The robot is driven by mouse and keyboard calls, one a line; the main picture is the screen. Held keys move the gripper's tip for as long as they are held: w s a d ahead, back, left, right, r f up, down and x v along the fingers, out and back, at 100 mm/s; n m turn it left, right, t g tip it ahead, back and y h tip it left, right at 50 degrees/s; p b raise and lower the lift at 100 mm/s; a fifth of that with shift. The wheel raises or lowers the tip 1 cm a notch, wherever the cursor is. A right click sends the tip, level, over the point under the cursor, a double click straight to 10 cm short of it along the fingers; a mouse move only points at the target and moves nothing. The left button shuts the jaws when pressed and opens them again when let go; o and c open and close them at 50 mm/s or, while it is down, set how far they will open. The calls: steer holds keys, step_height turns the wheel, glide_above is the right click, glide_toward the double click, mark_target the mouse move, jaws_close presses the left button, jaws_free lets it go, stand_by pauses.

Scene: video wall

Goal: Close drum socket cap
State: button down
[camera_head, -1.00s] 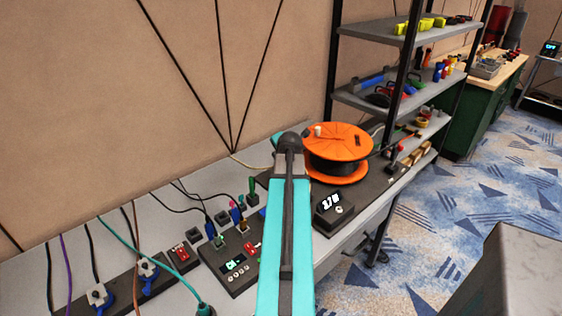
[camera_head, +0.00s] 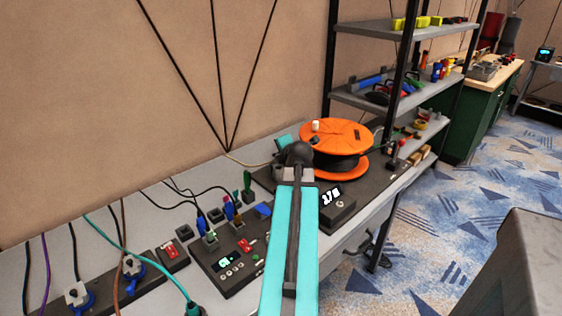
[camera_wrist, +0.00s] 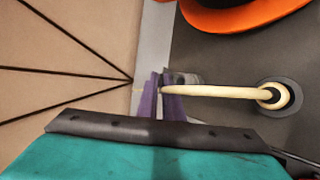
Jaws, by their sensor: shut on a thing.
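The orange cable drum (camera_head: 334,140) stands on a dark base behind my arm's elbow, and its orange rim (camera_wrist: 245,15) shows at the top right of the wrist view. My gripper (camera_wrist: 163,94) has its narrow purple fingers close together around a small grey piece (camera_wrist: 186,78), which may be the socket cap; the fingers partly hide it. I cannot tell whether the fingers touch the cable.
A control box with a green display (camera_head: 228,262), coloured plugs and several cables lies left of my arm. A small display unit (camera_head: 332,205) stands to the right. A loaded shelf rack (camera_head: 395,100) rises behind the drum, with the wall close on the left.

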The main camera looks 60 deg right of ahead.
steer(key=shift+s+a+f+m+t+h+b, duration=0.15)
steer(key=shift+s+f+t+h+b, duration=0.2)
steer(key=shift+b, duration=1.8)
steer(key=shift+s+a+f+m+t+h+b, duration=0.15)
steer(key=shift+f+t+b, duration=0.3)
steer(key=shift+b, duration=1.65)
steer(key=f+t+b, duration=0.1)
steer(key=b, duration=0.5)
steer(key=s+t+h+b, duration=0.1)
steer(key=b, duration=0.5)
steer(key=shift+a+f+m+b, duration=0.15)
steer(key=shift+f+m+b, duration=0.2)
steer(key=shift+m+b, duration=0.05)
steer(key=b, duration=0.3)
steer(key=shift+s+f+t+h, duration=0.1)
steer(key=shift+f+t+h, duration=0.05)
steer(key=shift+t+h, duration=0.2)
steer(key=shift+b, duration=0.85)
steer(key=c, duration=1.9)
jaws_free()
steer(key=shift+s, duration=0.15)
